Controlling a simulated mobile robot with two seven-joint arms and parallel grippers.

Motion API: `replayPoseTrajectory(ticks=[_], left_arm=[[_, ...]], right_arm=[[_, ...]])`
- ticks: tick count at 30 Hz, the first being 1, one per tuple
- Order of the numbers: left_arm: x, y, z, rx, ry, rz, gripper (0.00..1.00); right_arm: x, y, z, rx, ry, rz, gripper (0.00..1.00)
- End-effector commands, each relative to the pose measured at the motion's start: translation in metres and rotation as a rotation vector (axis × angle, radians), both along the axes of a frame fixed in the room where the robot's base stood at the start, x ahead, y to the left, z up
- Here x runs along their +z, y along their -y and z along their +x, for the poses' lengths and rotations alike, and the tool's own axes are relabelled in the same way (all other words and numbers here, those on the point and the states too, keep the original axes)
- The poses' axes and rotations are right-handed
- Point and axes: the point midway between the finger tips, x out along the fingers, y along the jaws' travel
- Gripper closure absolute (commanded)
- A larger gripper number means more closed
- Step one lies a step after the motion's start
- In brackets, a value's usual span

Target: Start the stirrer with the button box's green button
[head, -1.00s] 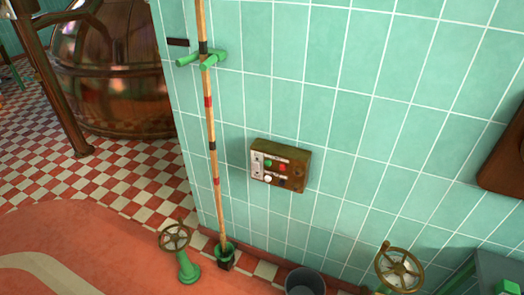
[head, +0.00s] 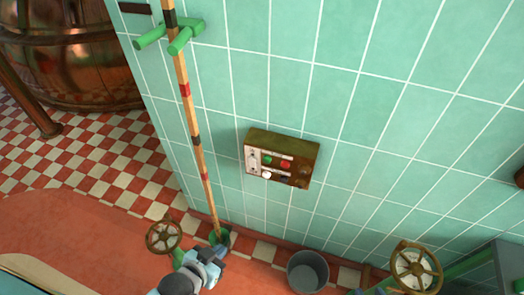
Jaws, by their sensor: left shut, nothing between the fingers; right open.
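The button box (head: 305,154) is a worn brown-green box fixed to the tiled wall, near the middle of the head view. Its front has a green button (head: 267,160), a red button (head: 286,165) to the right of it, and a white button (head: 267,175) below. My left gripper (head: 217,252) is shut and empty, low in the view, below and left of the box and well apart from it. My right gripper (head: 368,291) just shows at the bottom edge, open, mostly cut off. The stirrer cannot be made out.
A banded wooden pole (head: 190,110) stands in a green holder left of the box. Handwheels (head: 163,237) stand at lower left and lower right (head: 416,267). A grey bucket (head: 308,271) stands below the box. A copper kettle (head: 75,60) is at upper left. The wall around the box is clear.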

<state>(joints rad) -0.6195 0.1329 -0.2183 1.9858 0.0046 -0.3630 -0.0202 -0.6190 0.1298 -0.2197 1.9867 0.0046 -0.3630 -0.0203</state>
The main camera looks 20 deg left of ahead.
Motion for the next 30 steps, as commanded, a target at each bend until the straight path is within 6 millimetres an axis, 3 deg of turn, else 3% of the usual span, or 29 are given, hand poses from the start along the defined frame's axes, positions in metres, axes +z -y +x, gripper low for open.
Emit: replayPoseTrajectory(ticks=[9,12,14,19,24,30], left_arm=[[-0.002,0.003,-0.004,0.0,-0.008,-0.005,1.0],[-0.006,0.005,0.005,0.002,0.024,-0.022,1.0],[-0.012,0.008,0.019,0.004,0.077,-0.048,1.0],[-0.023,0.021,0.087,0.009,0.365,-0.211,1.0],[-0.012,0.031,0.147,-0.013,0.714,-0.435,1.0],[0.009,0.031,0.18,-0.063,1.015,-0.643,1.0]], right_arm=[[-0.003,0.001,-0.004,0.001,-0.008,-0.002,0.57],[-0.012,0.001,-0.004,0.001,-0.008,-0.002,0.57],[-0.024,0.001,-0.004,0.0,-0.008,-0.001,0.57],[-0.078,-0.001,-0.002,-0.001,-0.017,0.01,0.57],[-0.13,-0.006,0.003,-0.001,-0.024,0.025,0.57],[-0.163,-0.014,0.007,0.003,-0.026,0.046,0.57]])
